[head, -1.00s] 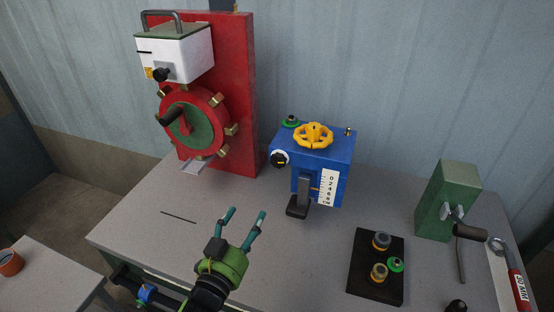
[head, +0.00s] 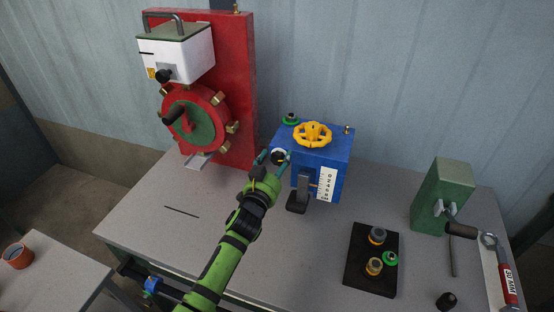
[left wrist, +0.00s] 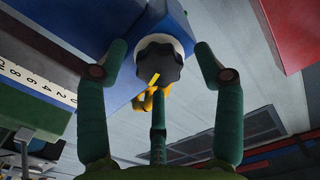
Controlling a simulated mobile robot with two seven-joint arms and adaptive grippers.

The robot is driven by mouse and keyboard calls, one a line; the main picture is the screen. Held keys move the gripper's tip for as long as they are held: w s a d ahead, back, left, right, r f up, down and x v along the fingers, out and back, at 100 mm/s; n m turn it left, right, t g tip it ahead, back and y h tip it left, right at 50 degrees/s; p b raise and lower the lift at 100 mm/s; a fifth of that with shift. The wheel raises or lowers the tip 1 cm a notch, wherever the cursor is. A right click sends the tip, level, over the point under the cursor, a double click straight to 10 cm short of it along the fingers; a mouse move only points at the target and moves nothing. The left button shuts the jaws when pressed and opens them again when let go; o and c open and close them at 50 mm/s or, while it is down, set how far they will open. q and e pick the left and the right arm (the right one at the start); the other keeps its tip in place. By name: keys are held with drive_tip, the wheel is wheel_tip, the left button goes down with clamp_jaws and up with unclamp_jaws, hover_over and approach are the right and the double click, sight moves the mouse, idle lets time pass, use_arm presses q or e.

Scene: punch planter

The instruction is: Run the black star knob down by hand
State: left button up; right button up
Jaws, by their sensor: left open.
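The black star knob (head: 279,157), dark and lobed with a yellow mark, sits on the left side of the blue box (head: 325,180). It also shows close up in the left wrist view (left wrist: 159,64), in front of a pale round collar. My left gripper (head: 276,156) is open, with its teal fingertips at either side of the knob. In the left wrist view a gap shows between the knob and each finger. The fingers partly cover the knob in the head view. My right gripper is not in view.
A yellow handwheel (head: 313,134) tops the blue box, and a black lever (head: 299,195) juts from its front. A red panel (head: 233,95) with a red wheel stands at left. A black tray (head: 370,284) and a green block (head: 442,197) stand at right. The table's front left is mostly clear.

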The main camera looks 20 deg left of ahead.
use_arm(q)
drive_tip(key=shift+w, duration=0.25)
drive_tip(key=shift+r, duration=0.1)
drive_tip(key=c, duration=1.1)
drive_tip(key=shift+c, duration=0.2)
drive_tip(key=m, duration=0.3)
drive_tip(key=shift+r+m, duration=0.15)
drive_tip(key=shift+m, duration=0.25)
drive_tip(key=o, duration=1.1)
drive_tip(key=shift+o, duration=0.2)
drive_tip(key=shift+d, duration=0.1)
